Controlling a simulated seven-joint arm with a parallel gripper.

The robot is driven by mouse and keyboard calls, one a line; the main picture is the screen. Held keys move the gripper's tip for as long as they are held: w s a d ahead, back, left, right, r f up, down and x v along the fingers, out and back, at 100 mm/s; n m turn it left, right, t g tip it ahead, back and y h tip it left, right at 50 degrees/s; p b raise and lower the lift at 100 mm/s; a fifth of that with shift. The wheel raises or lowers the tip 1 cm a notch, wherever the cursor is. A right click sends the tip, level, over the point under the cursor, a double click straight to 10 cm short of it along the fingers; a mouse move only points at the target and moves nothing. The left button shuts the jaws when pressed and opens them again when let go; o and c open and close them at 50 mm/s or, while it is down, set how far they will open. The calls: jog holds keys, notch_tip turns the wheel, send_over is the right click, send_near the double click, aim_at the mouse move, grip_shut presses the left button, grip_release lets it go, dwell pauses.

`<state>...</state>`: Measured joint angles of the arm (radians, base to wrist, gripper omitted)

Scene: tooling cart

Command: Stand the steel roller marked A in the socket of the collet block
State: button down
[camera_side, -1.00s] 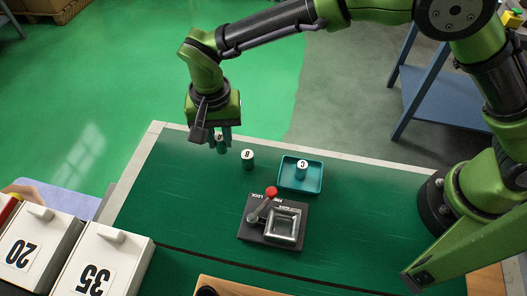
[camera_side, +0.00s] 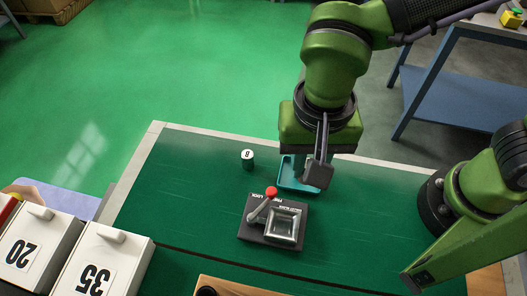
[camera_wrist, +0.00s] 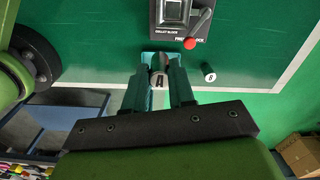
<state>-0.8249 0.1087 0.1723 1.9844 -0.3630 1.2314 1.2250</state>
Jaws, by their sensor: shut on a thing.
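My gripper (camera_wrist: 158,88) is shut on the steel roller marked A (camera_wrist: 158,79), whose labelled end shows between the fingers in the wrist view. In the side view my wrist hides the roller and most of the fingers, above the teal tray (camera_side: 284,181). The black collet block (camera_side: 254,232) with its square metal socket (camera_side: 284,225) lies just in front of the tray, to the lower left of my gripper. It also shows in the wrist view (camera_wrist: 160,30), beyond the fingertips. Its lever has a red knob (camera_side: 271,191).
The roller marked B (camera_side: 247,161) stands on the green cart top (camera_side: 190,195) left of the tray. The roller marked C is hidden now. White boxes marked 20 (camera_side: 35,235) and 35 (camera_side: 108,262) stand at the lower left. The mat left of the block is clear.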

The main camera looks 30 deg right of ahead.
jog(key=s+d+f+m, duration=0.3)
jog(key=s+d+f, duration=0.4)
jog(key=s+d, duration=0.25)
send_over(282, 228)
jog(key=shift+s+d+f+m, duration=0.2)
jog(key=shift+d+f+m, duration=0.2)
jog(key=shift+f, duration=0.3)
jog(key=f, duration=0.2)
jog(key=shift+w+a+f, duration=0.2)
jog(key=shift+a+f, duration=0.15)
jog(key=shift+f, duration=0.45)
